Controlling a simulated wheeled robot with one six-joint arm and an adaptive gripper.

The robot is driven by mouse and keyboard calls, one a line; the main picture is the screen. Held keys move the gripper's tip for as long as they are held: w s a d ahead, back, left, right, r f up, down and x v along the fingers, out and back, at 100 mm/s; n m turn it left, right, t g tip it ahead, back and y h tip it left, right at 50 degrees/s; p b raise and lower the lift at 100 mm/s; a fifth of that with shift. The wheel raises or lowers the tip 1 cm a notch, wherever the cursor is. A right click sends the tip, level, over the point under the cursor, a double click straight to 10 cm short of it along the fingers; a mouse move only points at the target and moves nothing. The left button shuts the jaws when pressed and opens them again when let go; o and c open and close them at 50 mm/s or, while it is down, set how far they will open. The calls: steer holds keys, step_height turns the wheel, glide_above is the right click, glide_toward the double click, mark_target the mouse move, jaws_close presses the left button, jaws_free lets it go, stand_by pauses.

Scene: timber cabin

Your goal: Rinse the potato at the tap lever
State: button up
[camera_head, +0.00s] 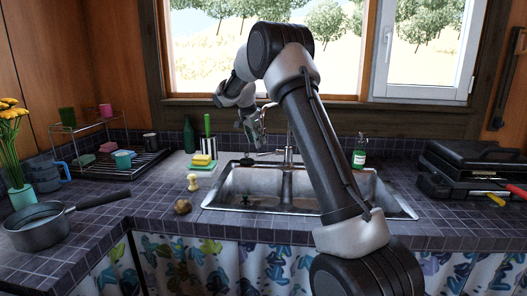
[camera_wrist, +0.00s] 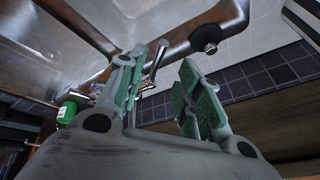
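The brown potato (camera_head: 182,206) lies on the tiled counter, left of the sink's front corner. The metal tap (camera_head: 288,152) stands at the back of the steel sink (camera_head: 225,190). My gripper (camera_head: 256,130) is raised near the back of the sink, left of the tap. In the wrist view my gripper (camera_wrist: 165,85) has two green-padded fingers set apart, with nothing held between them. A metal part, likely the tap lever (camera_wrist: 157,58), shows behind the gap; I cannot tell whether a finger touches it. My arm hides part of the sink.
A saucepan (camera_head: 38,232) and dish rack (camera_head: 120,165) stand on the left. A sponge stack (camera_head: 203,162), a small brush (camera_head: 192,182) and a green bottle (camera_head: 189,134) stand left of the sink. A soap bottle (camera_head: 359,155) stands behind it; an open black case (camera_head: 470,165) is right.

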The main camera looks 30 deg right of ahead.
mark_target(267, 154)
steer(key=x, duration=0.7)
steer(key=shift+w+d+f, duration=0.1)
steer(key=shift+d+f, duration=0.15)
steer(key=shift+f, duration=0.05)
jaws_close()
